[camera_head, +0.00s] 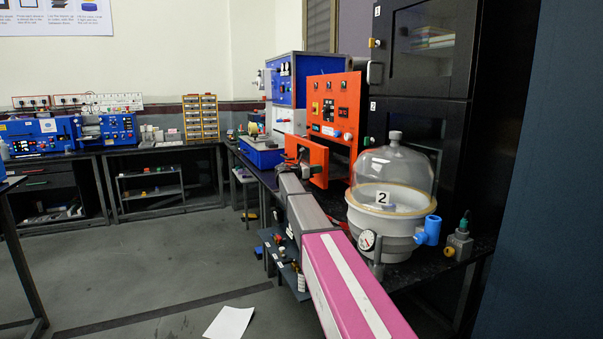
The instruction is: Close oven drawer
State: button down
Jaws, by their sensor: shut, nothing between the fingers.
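The orange oven (336,108) stands on the bench right of the middle, with dark knobs and small buttons on its front. Its orange drawer front (318,164) stands out from the oven's lower part, toward the left, so the drawer looks open. My arm reaches in from the bottom right, and my gripper (291,158) is at its far end, at the left part of the drawer front. The gripper is small and dark here, and its fingers look shut with nothing held. I cannot tell whether it touches the drawer front.
A glass bell-jar desiccator (395,175) marked 2 stands on the bench, close to the right of my arm. A tall black cabinet (425,60) is behind it. A blue machine (282,82) stands beyond the oven. The floor to the left is open, with a white sheet (229,322) on it.

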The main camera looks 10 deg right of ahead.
jog(key=x, duration=1.4)
